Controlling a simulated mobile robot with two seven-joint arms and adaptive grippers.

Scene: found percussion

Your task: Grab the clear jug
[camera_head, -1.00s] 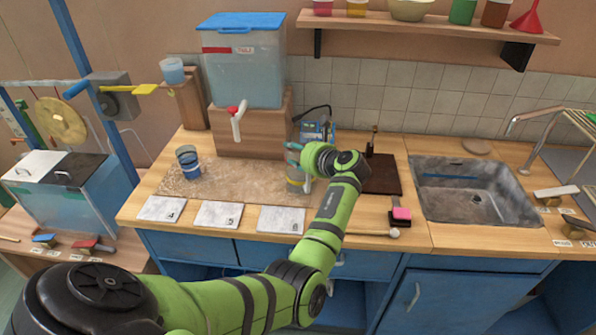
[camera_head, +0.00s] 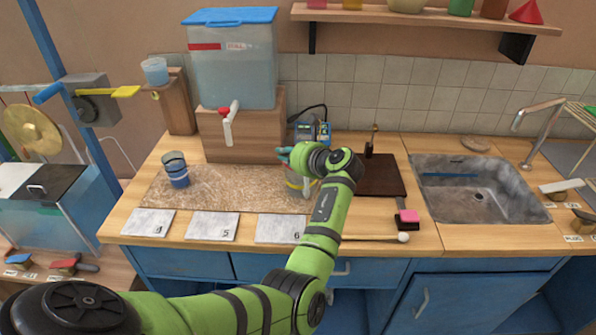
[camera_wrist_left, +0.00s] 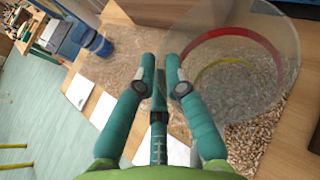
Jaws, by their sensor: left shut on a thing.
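The clear jug (camera_wrist_left: 240,85) is a see-through vessel with a red and a yellow band. It fills the upper right of the left wrist view, upright over a gritty surface. In the head view only a strip of the jug (camera_head: 298,188) shows below my left gripper (camera_head: 285,156), and the wrist hides the rest. The teal fingers of my left gripper (camera_wrist_left: 165,80) are shut at the jug's near left side. The exact part between them is hard to make out. My right gripper is in neither view.
A speckled mat (camera_head: 235,190) lies on the counter with a blue-banded cup (camera_head: 176,170) at its left. Numbered tiles (camera_head: 212,226) line the front. A water tank (camera_head: 235,65) with a tap (camera_head: 228,122) stands behind. A dark board (camera_head: 380,176) and a sink (camera_head: 480,190) are to the right.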

